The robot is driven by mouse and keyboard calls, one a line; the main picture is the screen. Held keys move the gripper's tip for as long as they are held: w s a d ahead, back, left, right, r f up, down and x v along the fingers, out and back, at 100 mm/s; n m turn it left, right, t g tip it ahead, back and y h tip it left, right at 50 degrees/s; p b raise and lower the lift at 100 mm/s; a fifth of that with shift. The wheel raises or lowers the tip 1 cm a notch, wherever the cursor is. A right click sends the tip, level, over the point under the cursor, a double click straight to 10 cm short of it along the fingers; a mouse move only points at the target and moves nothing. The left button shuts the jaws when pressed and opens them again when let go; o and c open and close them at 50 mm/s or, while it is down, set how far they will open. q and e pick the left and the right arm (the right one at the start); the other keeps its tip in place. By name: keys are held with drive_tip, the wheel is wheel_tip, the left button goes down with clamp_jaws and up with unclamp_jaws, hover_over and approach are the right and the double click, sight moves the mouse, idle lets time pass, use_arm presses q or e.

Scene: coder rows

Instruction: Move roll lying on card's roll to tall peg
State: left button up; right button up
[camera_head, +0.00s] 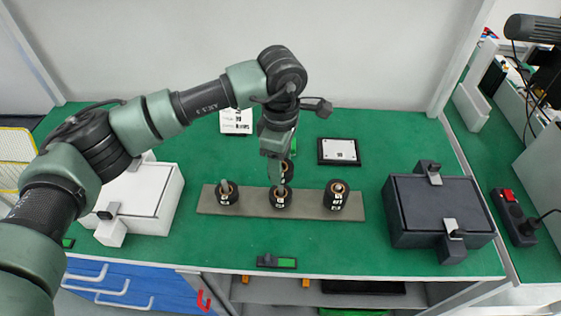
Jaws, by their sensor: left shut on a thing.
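A grey-brown board (307,212) lies on the green table with a row of black rolls on it. The left roll (226,196) and the right roll (336,197) stand apart from my gripper. A third roll (281,198) is at the middle of the board, directly under my left gripper (275,179). Another dark roll (289,172) shows just behind the fingers, partly hidden. My left gripper points down and is shut on a roll; the overlap hides which one and the peg under it. My right gripper is not in view.
A white printed card (236,121) and a black-framed white plate (339,151) lie behind the board. A white box (146,195) stands at left and a dark box (440,207) at right. A small black-and-green item (277,262) lies at the front edge.

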use_arm(q)
drive_tip(key=shift+f+b, duration=3.4)
drive_tip(key=shift+f, duration=0.35)
idle(1.2)
drive_tip(key=o, duration=1.5)
drive_tip(key=shift+c, duration=0.2)
drive_tip(key=shift+r, duration=0.1)
